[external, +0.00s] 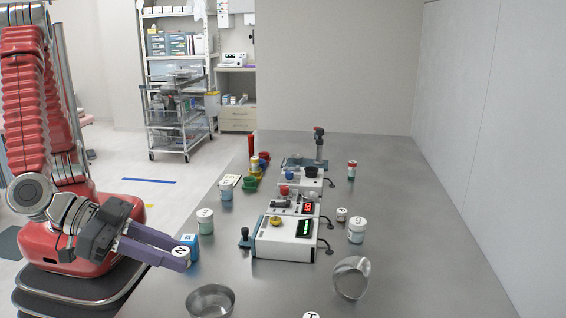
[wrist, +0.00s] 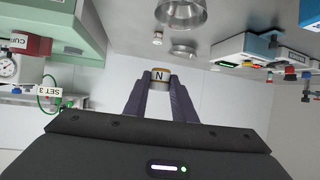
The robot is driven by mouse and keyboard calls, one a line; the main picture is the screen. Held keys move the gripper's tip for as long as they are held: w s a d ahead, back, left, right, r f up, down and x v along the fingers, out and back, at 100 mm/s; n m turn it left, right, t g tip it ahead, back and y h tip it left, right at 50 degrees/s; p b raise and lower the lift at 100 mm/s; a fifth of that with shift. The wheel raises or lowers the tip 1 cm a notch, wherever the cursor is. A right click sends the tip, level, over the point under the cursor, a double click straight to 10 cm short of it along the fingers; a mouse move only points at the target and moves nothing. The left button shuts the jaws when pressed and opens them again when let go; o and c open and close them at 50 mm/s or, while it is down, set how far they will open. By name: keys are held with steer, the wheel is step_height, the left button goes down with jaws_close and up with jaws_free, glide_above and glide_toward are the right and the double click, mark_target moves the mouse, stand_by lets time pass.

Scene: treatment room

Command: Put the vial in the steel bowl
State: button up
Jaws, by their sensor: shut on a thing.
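The vial (wrist: 160,75) has a white band marked N and a brownish-gold end, and it sits between my gripper's fingertips in the wrist view. My gripper (external: 184,260) is shut on it, and its N face shows at the fingertips in the external view. The vial is tilted, and the fingers hide part of it. The steel bowl (external: 209,301) stands open on the steel table, in front and a little right of the fingertips. It appears empty. A steel vessel at the top of the wrist view (wrist: 182,12) looks like this bowl.
A white device with a green display (external: 288,240) stands behind the bowl. Lidded jars stand at its left (external: 205,221) and right (external: 357,231). A blue item (external: 191,242) is close behind the fingertips.

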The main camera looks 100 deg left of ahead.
steer(key=shift+f, duration=2.9)
steer(key=shift+f, duration=1.9)
steer(key=shift+f, duration=0.5)
steer(key=o, duration=1)
steer(key=shift+r, duration=0.1)
